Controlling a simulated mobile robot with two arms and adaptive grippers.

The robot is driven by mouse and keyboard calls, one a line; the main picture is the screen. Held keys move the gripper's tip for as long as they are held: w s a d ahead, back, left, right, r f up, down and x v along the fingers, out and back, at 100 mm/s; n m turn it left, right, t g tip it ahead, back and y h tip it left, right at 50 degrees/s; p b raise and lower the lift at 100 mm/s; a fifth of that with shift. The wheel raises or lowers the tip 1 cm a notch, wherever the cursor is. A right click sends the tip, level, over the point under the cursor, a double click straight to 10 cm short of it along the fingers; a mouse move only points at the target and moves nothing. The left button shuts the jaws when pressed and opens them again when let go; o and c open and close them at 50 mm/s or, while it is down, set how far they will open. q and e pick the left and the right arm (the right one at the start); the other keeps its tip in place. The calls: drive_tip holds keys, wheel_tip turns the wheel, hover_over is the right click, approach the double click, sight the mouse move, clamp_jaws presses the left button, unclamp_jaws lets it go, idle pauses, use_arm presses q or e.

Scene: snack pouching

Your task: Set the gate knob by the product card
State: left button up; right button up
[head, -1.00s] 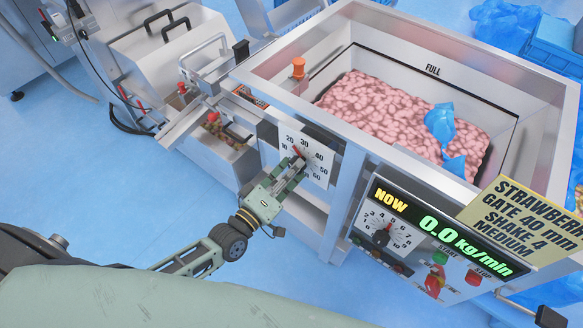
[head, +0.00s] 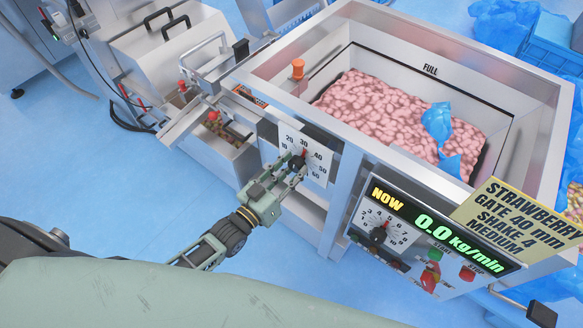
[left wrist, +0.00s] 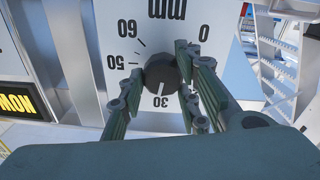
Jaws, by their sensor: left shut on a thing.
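The dark round gate knob (head: 297,162) sits on a white dial plate (head: 318,170) marked in mm on the hopper's front. In the left wrist view the knob (left wrist: 161,72) has a white mark pointing close to 30. My left gripper (head: 294,172) is shut on the knob, its fingers at the knob's sides; in the left wrist view, the fingers (left wrist: 160,92) partly cover the dial. The yellow product card (head: 520,222) at the right reads strawberry, gate 40 mm, shake 4, medium. My right gripper is not in view.
The steel hopper (head: 345,133) holds pink product and blue scraps. Right of the gate dial, a control panel (head: 352,232) has a 0.0 kg/min display, a second knob (head: 378,235) and start and stop buttons. Steel equipment (head: 150,55) stands at the upper left. Blue floor (head: 80,165) is clear at left.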

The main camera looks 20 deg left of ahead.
use_arm(q)
drive_tip(key=m, duration=0.6)
drive_tip(key=shift+d+f+p, duration=0.1)
drive_tip(key=shift+d+p, duration=0.05)
drive_tip(key=shift+p, duration=0.2)
drive_tip(key=shift+m, duration=0.6)
drive_tip(key=shift+s+f, duration=0.15)
drive_tip(key=shift+f, duration=0.05)
drive_tip(key=o, duration=1.1)
drive_tip(key=shift+c, duration=0.2)
drive_tip(key=shift+s, duration=0.1)
drive_tip(key=v, duration=1.1)
drive_tip(key=shift+s+a+r, duration=0.2)
drive_tip(key=shift+s+a, duration=0.05)
